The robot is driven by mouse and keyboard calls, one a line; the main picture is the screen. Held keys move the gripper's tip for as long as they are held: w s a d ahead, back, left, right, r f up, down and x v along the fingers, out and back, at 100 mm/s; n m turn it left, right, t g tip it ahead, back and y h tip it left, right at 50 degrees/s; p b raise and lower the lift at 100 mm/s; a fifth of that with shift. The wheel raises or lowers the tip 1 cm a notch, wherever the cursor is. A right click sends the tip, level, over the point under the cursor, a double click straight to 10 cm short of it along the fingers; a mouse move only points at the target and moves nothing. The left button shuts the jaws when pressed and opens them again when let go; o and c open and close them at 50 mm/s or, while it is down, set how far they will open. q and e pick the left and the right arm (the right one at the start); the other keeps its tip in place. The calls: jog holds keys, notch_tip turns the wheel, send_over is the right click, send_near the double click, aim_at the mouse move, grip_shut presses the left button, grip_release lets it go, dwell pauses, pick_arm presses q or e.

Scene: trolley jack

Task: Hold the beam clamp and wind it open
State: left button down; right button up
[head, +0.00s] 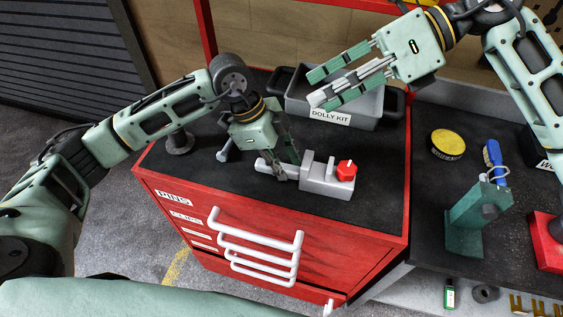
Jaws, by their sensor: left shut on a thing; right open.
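The beam clamp (322,186), a grey block-shaped piece with a red knob (346,170) at its right end, lies on the black top of the red cabinet. My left gripper (284,172) points down at the clamp's left part and is shut on it. The fingers partly hide the gripped part. My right gripper (316,88) is open and empty. It hangs above and behind the clamp, in front of the grey bin, with its fingers pointing left. It is apart from the red knob.
The grey bin (331,116) labelled DOLLY KIT stands at the back of the red cabinet (290,235). A bolt-like piece (225,150) and a dark round stand (179,143) are left of my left gripper. On the right bench are a yellow tin (448,143), a blue-handled brush (493,155) and a green fixture (470,222).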

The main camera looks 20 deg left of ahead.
notch_tip(320, 180, down, 8)
jog(key=s+d+n+t+h, duration=0.1)
jog(key=n+t+h, duration=0.1)
jog(key=h, duration=0.3)
jog(key=n+t+h, duration=0.2)
jog(key=h, duration=0.3)
send_over(347, 166)
notch_tip(347, 166, down, 5)
jog(key=shift+s+d+r, duration=0.1)
jog(key=shift+f, duration=3.85)
jog(key=shift+c, duration=0.5)
jog(key=c, duration=1)
pick_arm(q)
jog(key=shift+w, duration=0.1)
pick_arm(e)
jog(key=shift+o, duration=0.8)
jog(key=n, duration=0.3)
jog(key=o, duration=1.4)
